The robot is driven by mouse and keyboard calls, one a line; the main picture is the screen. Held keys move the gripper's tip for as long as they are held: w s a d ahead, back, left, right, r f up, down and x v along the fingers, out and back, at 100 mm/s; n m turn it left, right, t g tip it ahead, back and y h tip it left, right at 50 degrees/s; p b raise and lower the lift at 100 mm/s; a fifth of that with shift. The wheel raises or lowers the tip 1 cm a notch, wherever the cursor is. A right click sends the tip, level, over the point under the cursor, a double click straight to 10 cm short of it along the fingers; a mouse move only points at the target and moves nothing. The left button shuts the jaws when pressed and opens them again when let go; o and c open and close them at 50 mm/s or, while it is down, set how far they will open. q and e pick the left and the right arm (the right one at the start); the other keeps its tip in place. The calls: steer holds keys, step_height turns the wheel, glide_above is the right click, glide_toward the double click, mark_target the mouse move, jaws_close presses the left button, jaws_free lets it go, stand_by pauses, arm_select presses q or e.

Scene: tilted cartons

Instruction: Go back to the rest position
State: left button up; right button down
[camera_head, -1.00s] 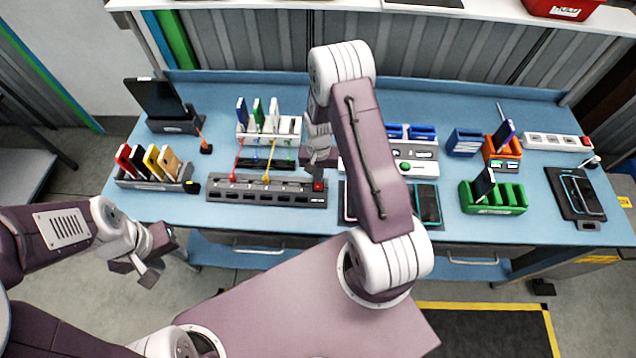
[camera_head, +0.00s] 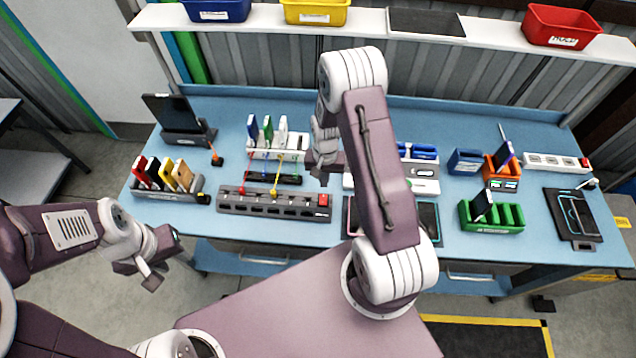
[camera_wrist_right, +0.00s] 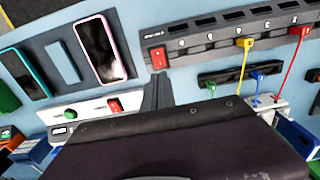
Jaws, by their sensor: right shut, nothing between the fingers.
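My right gripper (camera_head: 324,177) is shut and empty. It hangs over the bench, above and behind the red switch (camera_head: 324,199) at the right end of the dark grey power strip (camera_head: 272,204), apart from it.
On the blue bench (camera_head: 420,110) stand a dark rack with coloured cards (camera_head: 168,178), a laptop-like screen (camera_head: 172,112), a green rack (camera_head: 492,216) and an orange holder (camera_head: 500,172). A shelf with bins (camera_head: 562,26) runs along the back.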

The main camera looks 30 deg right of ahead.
steer(key=shift+f, duration=0.25)
steer(key=w+a+n+t+b, duration=0.25)
steer(key=a+b, duration=0.25)
steer(key=b, duration=0.9)
steer(key=s+a+n+g+b, duration=0.1)
steer(key=s+a+n+b, duration=0.1)
steer(key=s, duration=1.3)
steer(key=shift+a+f+n+b, duration=0.25)
steer(key=shift+n+b, duration=0.25)
steer(key=shift+n, duration=0.35)
steer(key=shift+s+r, duration=0.1)
steer(key=shift+s, duration=0.05)
